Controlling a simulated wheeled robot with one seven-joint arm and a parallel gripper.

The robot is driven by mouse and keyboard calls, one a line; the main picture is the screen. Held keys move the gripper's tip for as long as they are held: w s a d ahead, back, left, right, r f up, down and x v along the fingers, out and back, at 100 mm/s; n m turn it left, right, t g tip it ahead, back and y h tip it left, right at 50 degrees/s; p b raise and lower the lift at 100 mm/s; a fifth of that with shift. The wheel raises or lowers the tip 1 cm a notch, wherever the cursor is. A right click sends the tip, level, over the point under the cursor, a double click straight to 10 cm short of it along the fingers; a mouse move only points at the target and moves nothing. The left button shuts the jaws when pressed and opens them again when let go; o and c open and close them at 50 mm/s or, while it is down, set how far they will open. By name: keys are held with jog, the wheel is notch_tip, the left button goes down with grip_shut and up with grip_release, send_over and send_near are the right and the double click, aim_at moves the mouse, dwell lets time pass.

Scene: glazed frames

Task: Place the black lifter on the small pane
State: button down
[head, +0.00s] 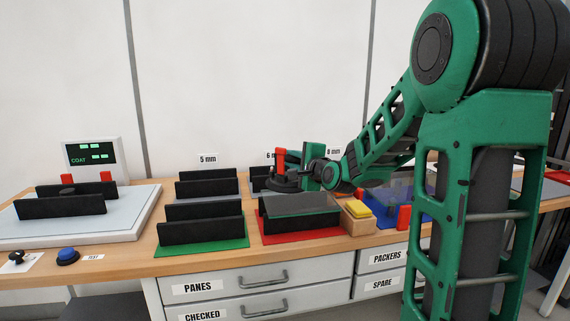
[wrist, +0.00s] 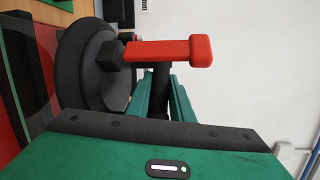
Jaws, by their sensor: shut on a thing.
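The black lifter (head: 287,185) is a dark suction disc with a red lever, held in my gripper (head: 311,172). In the wrist view the lifter's round disc (wrist: 80,70) is at left, and its red lever points right across the green fingers (wrist: 164,98). The fingers are shut on the lifter's dark post. In the head view the disc is above and behind the rack on the red mat. A glass pane (head: 300,204) shows in that rack between black rails; I cannot tell for sure that it is the small pane. The gap between disc and pane is unclear.
Black racks (head: 205,208) stand on a green mat (head: 230,243) left of the red mat (head: 275,238). A wooden block with a yellow top (head: 358,209) stands close on the right, beside a blue tray (head: 385,222). A coat meter (head: 93,155) and a pale plate (head: 125,222) are at left.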

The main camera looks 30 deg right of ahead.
jog(key=shift+w+d+f, duration=0.6)
jog(key=shift+d+f, duration=0.4)
jog(key=shift+f, duration=0.3)
jog(key=shift+w+d+f, duration=0.6)
jog(key=shift+d+f, duration=0.35)
jog(key=shift+f, duration=0.35)
jog(key=shift+w+d+f, duration=0.6)
jog(key=shift+d+f, duration=0.4)
jog(key=shift+f, duration=0.3)
jog(key=c, duration=1.6)
grip_release()
jog(key=shift+f, duration=0.1)
jog(key=shift+o, duration=0.2)
jog(key=shift+s, duration=0.1)
jog(key=s, duration=0.4)
jog(key=s+r, duration=0.1)
jog(key=s, duration=0.3)
jog(key=s+a, duration=0.1)
jog(key=s, duration=0.2)
jog(key=shift+s+r, duration=0.25)
jog(key=shift+s, duration=0.15)
jog(key=s+a+f+n+g+y, duration=0.2)
jog(key=s+a+f+n+g, duration=0.55)
jog(key=s+f+n, duration=0.2)
jog(key=s+a+n+g, duration=0.1)
jog(key=s+n+g, duration=0.4)
jog(key=s, duration=2.1)
jog(key=f+g, duration=0.1)
jog(key=g, duration=0.3)
jog(key=shift+s, duration=0.15)
